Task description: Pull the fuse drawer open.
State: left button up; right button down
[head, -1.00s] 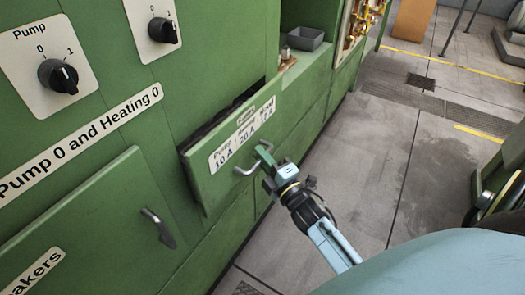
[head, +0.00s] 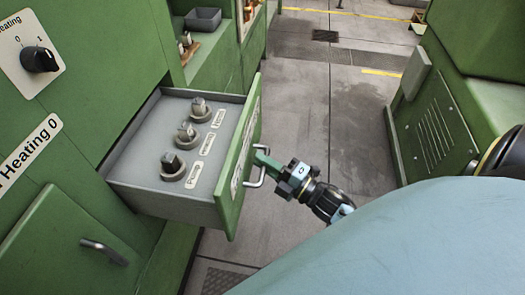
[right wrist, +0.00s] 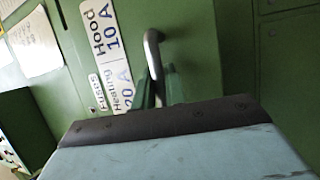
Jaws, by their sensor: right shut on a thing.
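The fuse drawer (head: 228,150) stands well out of the green cabinet in the head view. Its grey inside shows three fuses in sockets, such as the middle one (head: 186,133), each with a small label. My right gripper (head: 262,163) is shut on the drawer's metal handle (head: 256,180), in front of the green drawer face. The right wrist view shows the handle (right wrist: 154,55) between the green fingers (right wrist: 158,88), beside the white fuse label (right wrist: 106,50). My left gripper is not in view.
A closed green door with a handle (head: 104,252) is below left of the drawer. A grey bin (head: 203,19) sits on the shelf behind. A green machine (head: 435,130) stands at the right. Grey floor (head: 335,100) lies clear between it and the cabinet.

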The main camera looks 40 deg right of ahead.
jog(key=shift+s+d, duration=0.2)
jog(key=c, duration=1.5)
grip_release()
jog(key=shift+o, duration=0.2)
